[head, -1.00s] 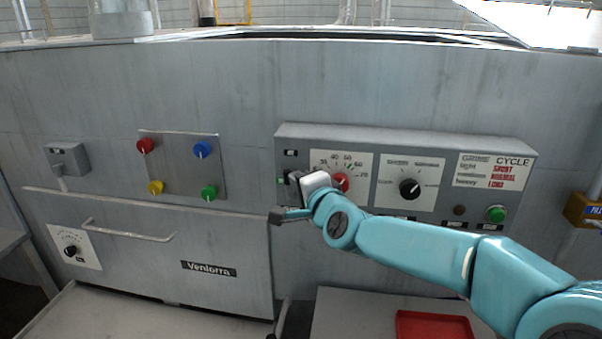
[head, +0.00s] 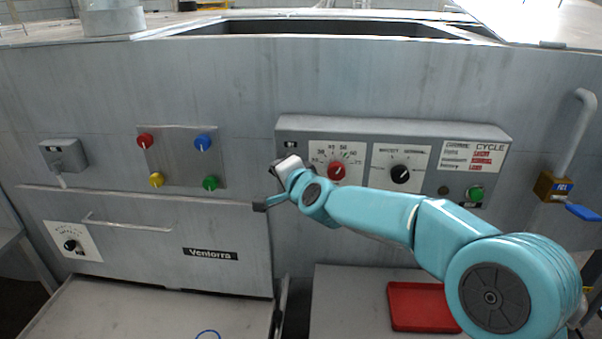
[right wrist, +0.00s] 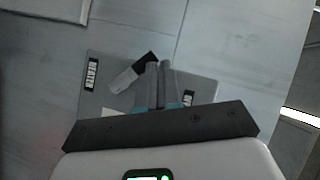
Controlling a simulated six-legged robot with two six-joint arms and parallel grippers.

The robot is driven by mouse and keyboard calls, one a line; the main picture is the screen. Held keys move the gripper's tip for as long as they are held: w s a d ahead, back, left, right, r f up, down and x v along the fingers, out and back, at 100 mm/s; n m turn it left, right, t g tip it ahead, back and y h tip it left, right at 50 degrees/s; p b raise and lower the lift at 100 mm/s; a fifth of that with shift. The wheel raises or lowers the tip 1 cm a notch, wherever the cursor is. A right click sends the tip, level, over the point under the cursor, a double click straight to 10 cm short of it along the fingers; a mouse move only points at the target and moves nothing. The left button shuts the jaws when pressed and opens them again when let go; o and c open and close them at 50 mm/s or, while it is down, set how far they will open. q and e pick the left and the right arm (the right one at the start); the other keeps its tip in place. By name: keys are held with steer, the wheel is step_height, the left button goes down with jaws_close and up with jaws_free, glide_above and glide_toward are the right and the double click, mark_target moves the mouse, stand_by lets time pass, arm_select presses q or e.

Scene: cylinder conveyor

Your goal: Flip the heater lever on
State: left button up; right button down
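A lever (right wrist: 124,80) with a light shaft and dark end shows in the right wrist view. In the head view the right gripper (head: 274,169) is at the left end of the control panel (head: 400,128) and hides the lever. My left gripper is not in view.
The control panel also has a red dial (head: 337,171), a black dial (head: 400,174) and a green button (head: 475,194). Coloured knobs sit on a plate (head: 178,150) to the left. A red tray (head: 420,305) lies below. A blue-handled valve (head: 582,211) is at right.

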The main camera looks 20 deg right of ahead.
steer(key=shift+w+a+f, duration=0.5)
steer(key=shift+a+f, duration=0.15)
steer(key=shift+a, duration=0.15)
steer(key=shift+w+a+f+b, duration=0.15)
steer(key=shift+a+f+b, duration=0.25)
steer(key=shift+a+b, duration=0.1)
steer(key=shift+f, duration=0.1)
